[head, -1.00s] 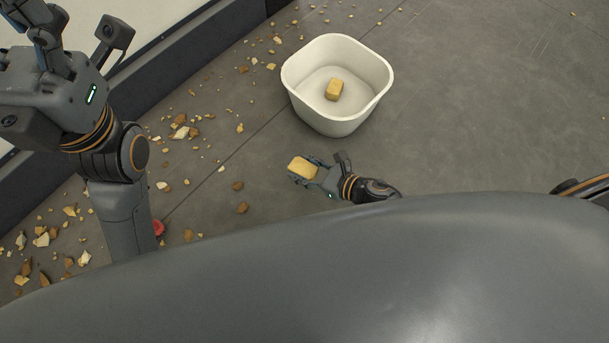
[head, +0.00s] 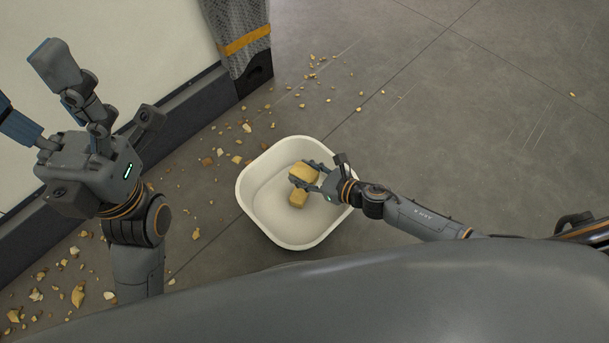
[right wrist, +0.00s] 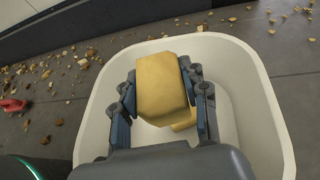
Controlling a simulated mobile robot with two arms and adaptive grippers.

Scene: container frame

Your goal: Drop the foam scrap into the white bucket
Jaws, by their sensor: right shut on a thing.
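The white bucket (head: 262,218) stands on the floor in the middle of the head view; its rim also shows in the right wrist view (right wrist: 262,105). My right gripper (head: 306,174) is shut on a yellow foam scrap (right wrist: 161,85) and holds it over the bucket's opening. In the head view the held foam scrap (head: 304,171) shows between the fingers. A second yellow foam scrap (head: 298,199) lies inside the bucket, partly hidden behind the held one in the right wrist view (right wrist: 183,121). My left gripper (head: 62,120) is raised at the left, away from the bucket, its fingers apart and empty.
Small yellow and brown crumbs (head: 79,295) lie scattered on the grey floor left of and beyond the bucket. A pale wall panel with a dark base (head: 200,105) and a grey post with an orange band (head: 245,40) stand at upper left.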

